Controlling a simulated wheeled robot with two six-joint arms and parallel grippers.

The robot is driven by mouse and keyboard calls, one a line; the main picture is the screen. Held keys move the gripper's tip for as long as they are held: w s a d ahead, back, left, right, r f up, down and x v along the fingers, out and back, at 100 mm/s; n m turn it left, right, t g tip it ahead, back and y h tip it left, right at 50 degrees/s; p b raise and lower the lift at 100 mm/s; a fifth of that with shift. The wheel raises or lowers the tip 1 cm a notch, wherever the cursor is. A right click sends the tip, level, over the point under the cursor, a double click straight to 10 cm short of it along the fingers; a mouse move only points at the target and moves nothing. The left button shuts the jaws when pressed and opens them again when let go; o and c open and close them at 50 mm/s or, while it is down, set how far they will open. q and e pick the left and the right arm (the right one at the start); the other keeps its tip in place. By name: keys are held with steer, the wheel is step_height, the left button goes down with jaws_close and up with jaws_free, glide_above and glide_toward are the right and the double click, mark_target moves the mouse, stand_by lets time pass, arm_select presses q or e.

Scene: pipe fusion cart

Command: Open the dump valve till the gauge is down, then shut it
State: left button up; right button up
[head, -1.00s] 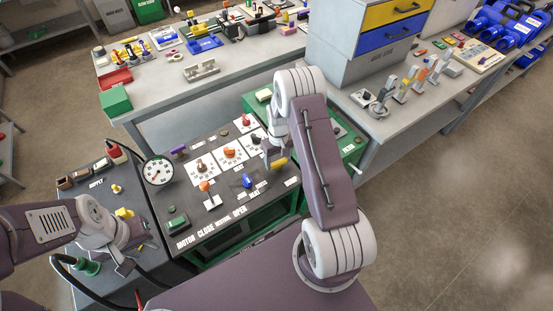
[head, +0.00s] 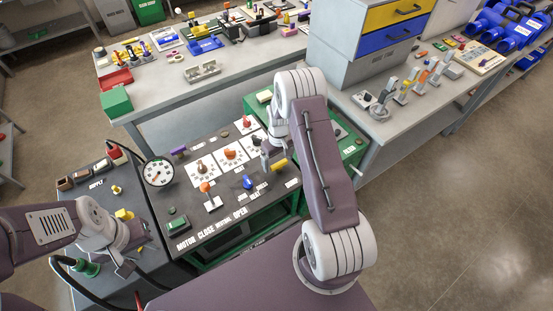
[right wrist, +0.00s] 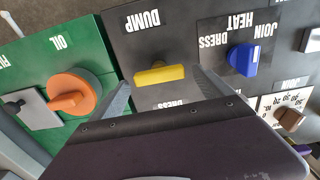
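The dump valve has a yellow bar handle (right wrist: 159,75) below the word DUMP in the right wrist view; it lies nearly level across that picture. In the head view the yellow handle (head: 279,164) is at the right of the dark panel. My right gripper (right wrist: 163,80) is open, with one finger on each side of the yellow handle and no clear grip on it. In the head view my right gripper (head: 266,158) is just left of the handle. The round white gauge (head: 158,172) stands at the panel's left; its reading is too small to tell. My left gripper (head: 124,264) hangs over the supply unit, fingers unclear.
A blue knob (right wrist: 243,59) sits right of the dump handle and an orange knob (right wrist: 74,93) sits on the green oil unit to its left. An orange-topped lever (head: 205,187) stands on the panel. A black hose (head: 72,275) runs near my left arm.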

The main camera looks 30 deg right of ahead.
step_height(320, 180, up, 9)
steer(key=b, duration=0.1)
stand_by(0.4)
steer(key=shift+a, duration=0.1)
